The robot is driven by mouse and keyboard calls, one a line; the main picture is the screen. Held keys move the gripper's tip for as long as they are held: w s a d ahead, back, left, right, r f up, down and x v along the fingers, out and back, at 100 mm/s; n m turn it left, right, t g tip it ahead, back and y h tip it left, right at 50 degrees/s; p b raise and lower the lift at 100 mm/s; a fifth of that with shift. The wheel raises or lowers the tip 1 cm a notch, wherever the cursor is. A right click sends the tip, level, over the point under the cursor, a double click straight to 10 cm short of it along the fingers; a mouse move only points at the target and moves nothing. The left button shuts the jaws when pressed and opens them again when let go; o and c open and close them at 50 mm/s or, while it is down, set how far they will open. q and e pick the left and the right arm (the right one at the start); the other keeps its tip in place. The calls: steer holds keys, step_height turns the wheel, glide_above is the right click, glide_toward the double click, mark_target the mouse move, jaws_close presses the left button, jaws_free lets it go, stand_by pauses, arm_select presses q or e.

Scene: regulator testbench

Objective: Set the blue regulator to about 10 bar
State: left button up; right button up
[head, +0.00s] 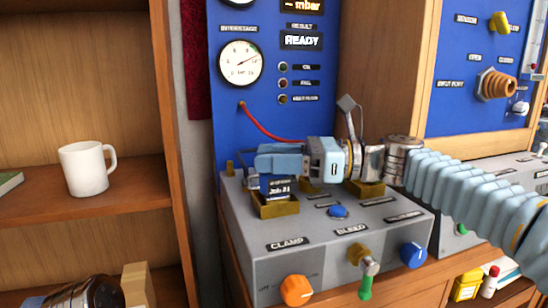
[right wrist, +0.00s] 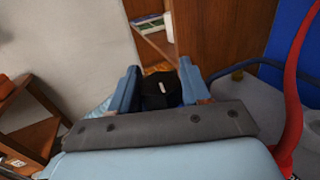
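A blue knob (head: 413,254) with a white mark sits on the right front of the grey console (head: 270,255). I cannot tell if it is the blue regulator. My right gripper (head: 268,158) reaches in from the right, level, above that holder. In the right wrist view its two blue fingers (right wrist: 158,88) stand apart, with a black part (right wrist: 160,92) bearing a white mark between them. I cannot tell if they grip it. My left gripper is not in view.
A round gauge (head: 240,62) is on the blue panel (head: 228,120); its reading is too small to tell. A red hose (head: 262,128) runs from the panel. An orange clamp knob (head: 297,290) and a green-handled bleed valve (head: 365,285) are on the front. A mug (head: 86,170) stands on the shelf.

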steer(key=o, duration=0.3)
steer(key=d, duration=1.4)
steer(key=shift+s, duration=0.35)
steer(key=shift+a, duration=0.1)
